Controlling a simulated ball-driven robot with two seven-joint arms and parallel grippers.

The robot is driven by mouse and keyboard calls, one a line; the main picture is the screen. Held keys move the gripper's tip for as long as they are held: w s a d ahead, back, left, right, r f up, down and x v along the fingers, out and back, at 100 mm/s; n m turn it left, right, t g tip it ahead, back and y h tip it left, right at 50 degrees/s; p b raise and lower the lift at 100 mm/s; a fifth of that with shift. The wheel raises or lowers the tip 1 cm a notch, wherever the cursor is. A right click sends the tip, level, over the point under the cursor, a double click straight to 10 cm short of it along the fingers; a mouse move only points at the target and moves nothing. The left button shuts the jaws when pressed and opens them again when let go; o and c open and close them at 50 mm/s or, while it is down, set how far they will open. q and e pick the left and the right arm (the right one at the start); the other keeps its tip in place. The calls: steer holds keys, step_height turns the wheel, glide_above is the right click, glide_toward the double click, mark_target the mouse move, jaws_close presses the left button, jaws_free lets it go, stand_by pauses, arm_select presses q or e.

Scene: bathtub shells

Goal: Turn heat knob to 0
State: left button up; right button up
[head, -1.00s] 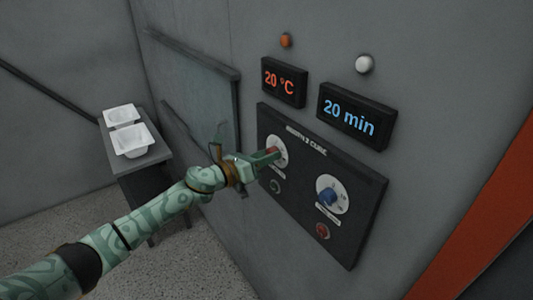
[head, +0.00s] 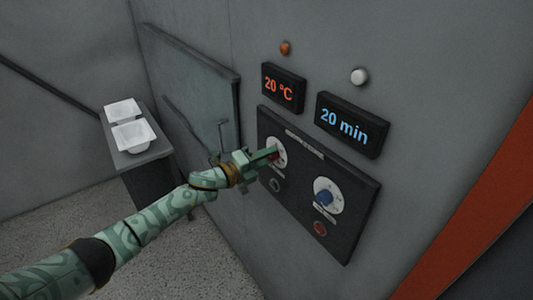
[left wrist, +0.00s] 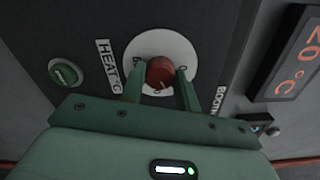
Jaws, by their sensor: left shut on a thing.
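The red heat knob (left wrist: 160,73) sits on a white round dial (left wrist: 183,50) beside the "HEAT °C" label in the left wrist view. In the head view the knob (head: 274,155) is mostly hidden by my left gripper (head: 268,158). The fingers of my left gripper (left wrist: 160,82) are on both sides of the knob and shut on it. The heat display (head: 284,87) reads 20 °C in orange. My right gripper is not in view.
A display (head: 346,124) reads 20 min. Two white tubs (head: 133,137) stand on a bench (head: 150,155) at the left.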

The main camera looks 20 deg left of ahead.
arm_select(q)
steer(key=n+p, duration=0.5)
steer(key=n, duration=0.8)
steer(key=shift+f, duration=0.1)
stand_by(0.4)
steer(key=o, duration=1)
steer(key=shift+a, duration=0.1)
steer(key=v, duration=1.6)
steer(key=shift+s+a+b, duration=0.1)
steer(key=shift+s+b, duration=0.05)
steer(key=shift+b, duration=0.2)
